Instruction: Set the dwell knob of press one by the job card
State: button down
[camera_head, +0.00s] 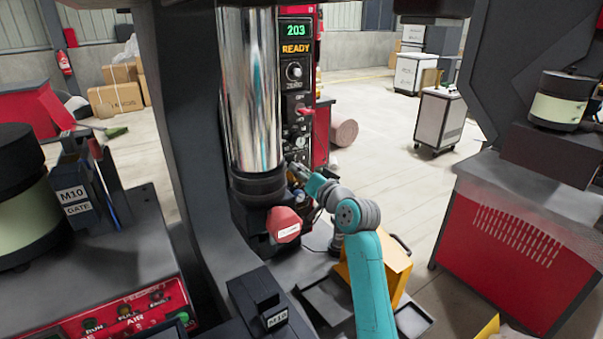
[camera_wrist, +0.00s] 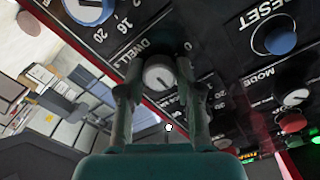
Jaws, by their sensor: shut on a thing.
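The dwell knob (camera_wrist: 158,76) shows in the wrist view as a round grey knob on the dark panel, beside the printed word DWELL. Scale figures stand around it, partly hidden by my fingers. A pale pointer line shows on its face, but I cannot read its exact setting. My gripper (camera_wrist: 160,68) has one finger on each side of the knob and is shut on it. In the head view my gripper (camera_head: 300,172) is at the lower part of the press panel (camera_head: 297,95), whose display reads 203 and READY. I cannot make out a job card.
A yellow box (camera_head: 385,268) stands behind my arm.

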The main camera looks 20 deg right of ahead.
jog(key=c, duration=0.8)
grip_release()
jog(key=shift+o, duration=0.2)
jog(key=v, duration=1.2)
jog(key=shift+f, duration=0.1)
